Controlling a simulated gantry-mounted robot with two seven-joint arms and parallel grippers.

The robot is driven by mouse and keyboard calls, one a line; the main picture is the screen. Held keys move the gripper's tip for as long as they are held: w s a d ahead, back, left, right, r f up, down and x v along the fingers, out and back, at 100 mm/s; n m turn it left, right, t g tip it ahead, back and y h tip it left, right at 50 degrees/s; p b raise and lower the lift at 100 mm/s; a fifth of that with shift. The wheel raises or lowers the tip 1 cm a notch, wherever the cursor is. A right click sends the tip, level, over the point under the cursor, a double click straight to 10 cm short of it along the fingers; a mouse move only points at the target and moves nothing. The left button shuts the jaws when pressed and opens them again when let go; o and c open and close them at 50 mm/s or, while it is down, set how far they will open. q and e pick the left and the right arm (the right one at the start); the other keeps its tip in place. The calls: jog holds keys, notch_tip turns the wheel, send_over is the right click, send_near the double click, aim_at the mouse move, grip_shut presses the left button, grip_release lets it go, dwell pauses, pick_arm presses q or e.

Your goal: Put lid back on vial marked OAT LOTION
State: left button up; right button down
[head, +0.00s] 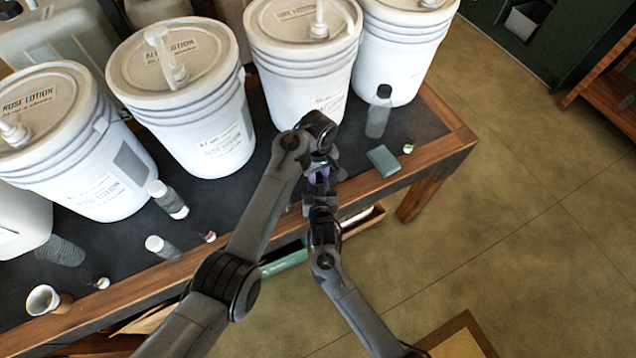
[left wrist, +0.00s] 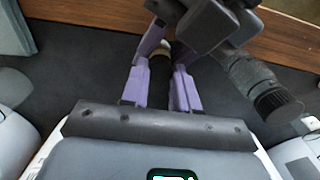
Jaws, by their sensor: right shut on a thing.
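My left gripper (head: 318,172) and my right gripper (head: 322,205) meet over the table's front part in the head view. In the left wrist view, the left gripper's purple fingers (left wrist: 162,88) stand either side of a small dark piece with a pale rim (left wrist: 160,66). Whether they press on it is unclear. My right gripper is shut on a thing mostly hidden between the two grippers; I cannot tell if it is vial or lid. No OAT LOTION label is readable. Loose small lids lie near the front edge, one at right (head: 408,146), one at left (head: 209,237).
White pump buckets (head: 215,120) line the back of the dark table. A black-capped vial (head: 379,112) and a teal block (head: 383,161) are at right. White-capped vials (head: 168,199) (head: 162,247) and a cup (head: 45,300) are at left. A dark-capped vial (left wrist: 268,92) shows in the left wrist view.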

pick_arm(q)
grip_shut()
jog(key=m, duration=0.5)
jog(key=shift+m, duration=0.4)
jog(key=m, duration=1.8)
jog(key=shift+m, duration=0.4)
jog(key=o, duration=0.8)
grip_release()
jog(key=shift+f, duration=0.1)
jog(key=shift+o, duration=0.2)
